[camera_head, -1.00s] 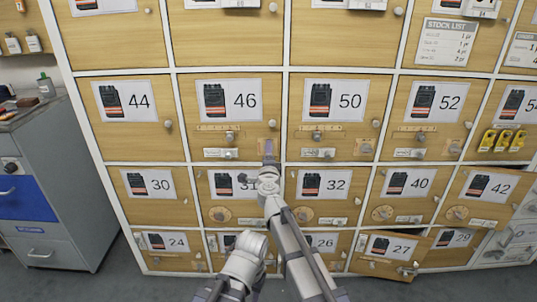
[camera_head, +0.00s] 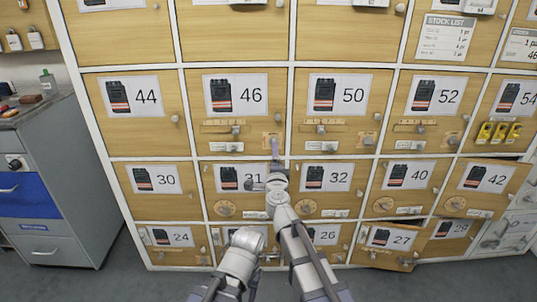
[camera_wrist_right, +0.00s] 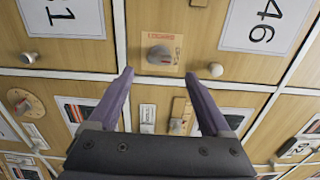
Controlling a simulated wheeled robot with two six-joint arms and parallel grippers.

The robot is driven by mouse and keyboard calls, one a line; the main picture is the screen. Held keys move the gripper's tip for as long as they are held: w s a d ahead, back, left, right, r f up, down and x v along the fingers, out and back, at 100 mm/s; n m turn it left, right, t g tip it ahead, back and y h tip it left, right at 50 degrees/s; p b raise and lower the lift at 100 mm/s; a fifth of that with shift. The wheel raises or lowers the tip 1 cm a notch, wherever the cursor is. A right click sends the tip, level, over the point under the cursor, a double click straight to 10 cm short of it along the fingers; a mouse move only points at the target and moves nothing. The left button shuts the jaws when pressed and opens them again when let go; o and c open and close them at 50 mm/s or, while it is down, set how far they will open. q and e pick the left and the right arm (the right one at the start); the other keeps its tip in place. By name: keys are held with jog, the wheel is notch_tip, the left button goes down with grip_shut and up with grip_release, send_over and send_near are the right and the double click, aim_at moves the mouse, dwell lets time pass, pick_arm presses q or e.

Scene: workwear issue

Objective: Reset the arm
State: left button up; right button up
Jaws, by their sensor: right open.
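My right gripper (camera_head: 275,150) reaches up to the lower right corner of locker door 46 (camera_head: 210,128), above door 31 (camera_head: 206,178). In the right wrist view its two purple fingers (camera_wrist_right: 162,95) are apart with nothing between their tips. A grey knob (camera_wrist_right: 160,55) on an orange plate with red print lies just beyond the fingertips. The plate (camera_head: 270,136) is partly hidden by the gripper in the head view. I cannot tell whether a finger touches it. My left gripper does not show; a grey arm link stands at the bottom middle.
Door 27 (camera_head: 388,258) and door 42 (camera_head: 490,184) stand ajar. Yellow padlocks (camera_head: 500,132) hang on door 54. A grey drawer cabinet (camera_head: 50,215) stands at the left with bottles and tools on top. The floor before it is clear.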

jog(key=shift+s, duration=0.35)
